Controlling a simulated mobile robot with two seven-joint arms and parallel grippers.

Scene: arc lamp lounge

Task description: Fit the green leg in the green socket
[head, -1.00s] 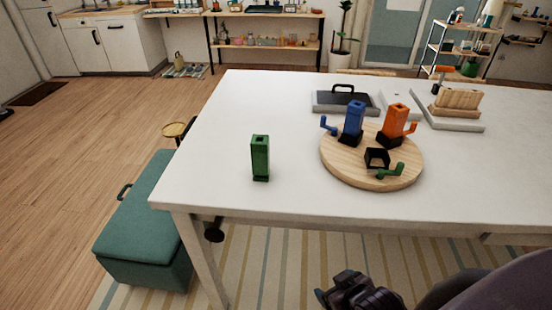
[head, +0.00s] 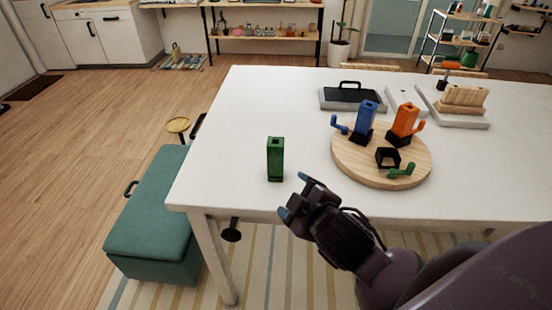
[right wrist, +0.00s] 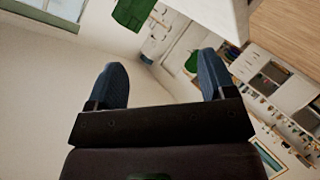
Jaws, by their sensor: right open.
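The green leg (head: 275,160) stands upright on the white table, left of a round wooden board (head: 355,172). On the board, an empty black socket (head: 387,157) has a green hooked piece (head: 402,170) at its front right. A blue leg (head: 366,117) and an orange leg (head: 404,121) stand upright in black sockets behind it. My right gripper (head: 295,196) is open and empty at the table's front edge, just right of and nearer than the green leg, apart from it. Its two blue fingertips are spread in the right wrist view (right wrist: 161,82). My left gripper is out of view.
A dark tray with a handle (head: 352,97) and a wooden rack on a grey base (head: 463,101) lie at the back of the table. A teal ottoman (head: 150,215) stands left of the table. The tabletop around the green leg is clear.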

